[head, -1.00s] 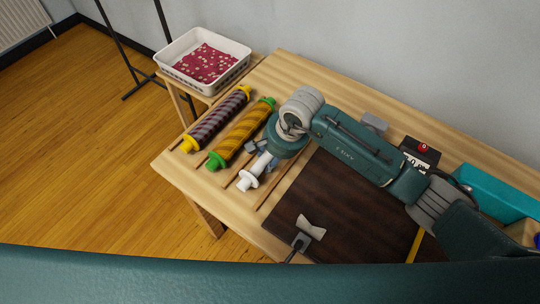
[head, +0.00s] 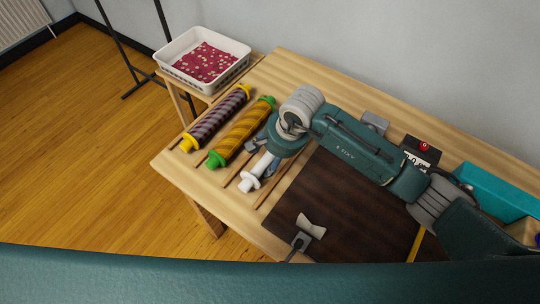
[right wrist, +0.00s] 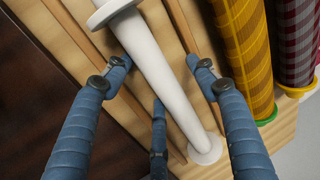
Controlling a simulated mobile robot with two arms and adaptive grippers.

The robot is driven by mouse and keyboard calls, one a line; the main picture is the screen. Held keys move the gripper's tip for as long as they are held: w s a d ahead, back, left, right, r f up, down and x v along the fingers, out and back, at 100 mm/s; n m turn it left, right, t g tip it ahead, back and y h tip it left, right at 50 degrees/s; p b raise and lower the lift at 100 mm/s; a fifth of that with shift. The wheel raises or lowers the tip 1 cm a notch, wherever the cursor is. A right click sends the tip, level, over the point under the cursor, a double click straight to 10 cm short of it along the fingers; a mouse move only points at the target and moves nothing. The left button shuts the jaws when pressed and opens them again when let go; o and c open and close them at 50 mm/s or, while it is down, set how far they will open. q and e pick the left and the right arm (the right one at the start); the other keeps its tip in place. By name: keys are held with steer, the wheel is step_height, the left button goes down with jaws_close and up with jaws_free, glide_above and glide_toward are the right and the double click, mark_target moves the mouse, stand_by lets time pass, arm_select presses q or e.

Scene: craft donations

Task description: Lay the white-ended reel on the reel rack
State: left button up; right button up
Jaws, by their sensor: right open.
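The white-ended reel (head: 250,183) has a plain white barrel and lies along the reel rack, whose wooden rails (head: 281,183) run across the left part of the table. In the right wrist view the reel (right wrist: 158,75) lies between two rails (right wrist: 75,30). My right gripper (head: 262,158) is over the reel's far part and hides it in the head view. Its blue fingers (right wrist: 160,72) are open, spread on both sides of the barrel. Contact with the barrel cannot be told. My left gripper is out of view.
The green-ended reel (head: 240,133) with yellow winding and the yellow-ended reel (head: 216,117) lie left of the white-ended one. A white basket (head: 233,72) stands at the back left. A dark mat (head: 340,195), a pale bow-shaped piece (head: 312,226) and a teal box (head: 495,190) are to the right.

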steer(key=v, duration=0.8)
stand_by(0.5)
